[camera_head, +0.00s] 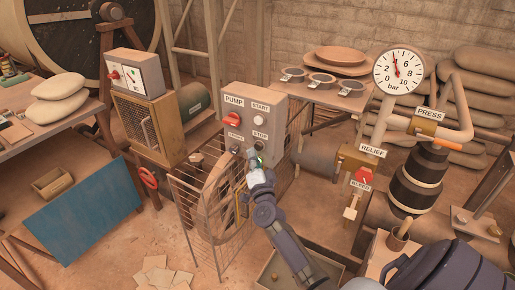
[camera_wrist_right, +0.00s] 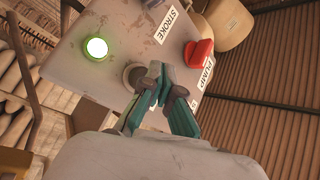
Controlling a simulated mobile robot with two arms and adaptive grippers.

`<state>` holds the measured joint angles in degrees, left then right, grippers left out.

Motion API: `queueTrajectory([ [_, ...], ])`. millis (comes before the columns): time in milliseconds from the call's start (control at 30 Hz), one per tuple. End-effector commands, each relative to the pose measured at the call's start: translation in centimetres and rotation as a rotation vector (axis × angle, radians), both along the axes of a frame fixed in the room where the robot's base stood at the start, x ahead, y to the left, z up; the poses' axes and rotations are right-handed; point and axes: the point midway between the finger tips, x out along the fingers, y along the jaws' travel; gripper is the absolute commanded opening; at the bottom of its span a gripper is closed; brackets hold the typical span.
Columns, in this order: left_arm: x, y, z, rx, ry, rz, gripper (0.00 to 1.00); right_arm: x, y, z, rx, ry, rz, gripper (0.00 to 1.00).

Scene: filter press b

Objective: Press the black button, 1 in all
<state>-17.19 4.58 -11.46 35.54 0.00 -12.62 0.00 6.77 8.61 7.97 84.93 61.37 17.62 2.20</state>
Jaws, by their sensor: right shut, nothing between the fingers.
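The grey control box (camera_head: 277,112) has PUMP, START and STOP labels, a red knob (camera_head: 232,119) and a pale button (camera_head: 258,117) under START. A small dark round button (camera_head: 236,150), seemingly the black one, sits low on its left side. My right gripper (camera_head: 251,154) is shut and empty in front of the box's lower part, just right of that button. In the wrist view my right gripper's fingertips (camera_wrist_right: 157,80) overlap a grey round button (camera_wrist_right: 133,74). A lit green-white button (camera_wrist_right: 96,47) is beside it. Contact cannot be told. My left gripper is not in view.
A wire cage (camera_head: 205,220) stands below the box. A gauge (camera_head: 398,71) and a valve labelled RELIEF (camera_head: 363,175) are at right. A smaller switch box (camera_head: 135,75) and a bench with a blue panel (camera_head: 90,210) are at left.

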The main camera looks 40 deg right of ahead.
Motion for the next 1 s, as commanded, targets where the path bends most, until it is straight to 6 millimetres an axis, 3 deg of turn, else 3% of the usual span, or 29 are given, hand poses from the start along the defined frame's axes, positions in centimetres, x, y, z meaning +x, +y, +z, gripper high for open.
queueTrajectory([
  [1000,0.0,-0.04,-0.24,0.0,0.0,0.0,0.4,0.47,-1.19,0.03,0.0,-0.001,-0.001,0.0],
])
